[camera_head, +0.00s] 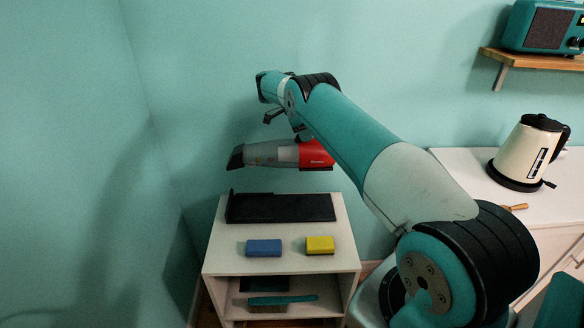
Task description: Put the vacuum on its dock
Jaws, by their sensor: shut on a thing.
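The vacuum (275,154), a hand-held one with a grey body, a dark nozzle at the left and a red rear end, hangs roughly level in the air. The dock (285,208), a black flat tray with a raised left end, lies on top of the small white shelf unit. The vacuum is above the dock and apart from it. My gripper (297,130) is shut on the vacuum from above, partly hidden by my arm.
A blue block (264,248) and a yellow block (320,245) lie on the shelf unit (229,261) in front of the dock. A brush (282,300) lies on its lower shelf. A kettle (528,152) stands on the counter at right; a radio (543,27) sits on a wall shelf.

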